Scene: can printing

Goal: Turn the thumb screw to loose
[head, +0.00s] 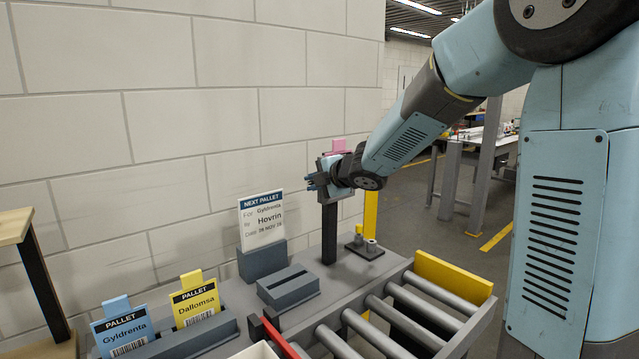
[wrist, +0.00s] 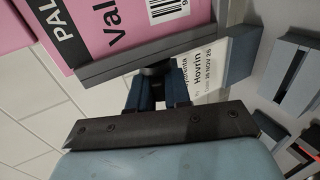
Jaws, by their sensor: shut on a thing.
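The thumb screw (wrist: 154,71) shows as a small dark round knob under the grey card holder in the wrist view. My gripper (wrist: 157,90) has its two dark blue fingers closed around it. The knob is mostly hidden between the fingers, so I cannot tell how far it is turned. In the head view my gripper (head: 318,182) is at the top of a black post (head: 329,235), and the screw is not distinguishable there. A pink pallet card (wrist: 120,22) stands in the holder (wrist: 140,58); its top also shows in the head view.
A white "Next pallet" card (head: 262,219) stands in a grey stand. Blue (head: 121,329) and yellow (head: 195,300) pallet cards stand at the front left. A roller conveyor (head: 385,320) with a yellow end plate (head: 453,277) is at the right. A brick wall is close behind.

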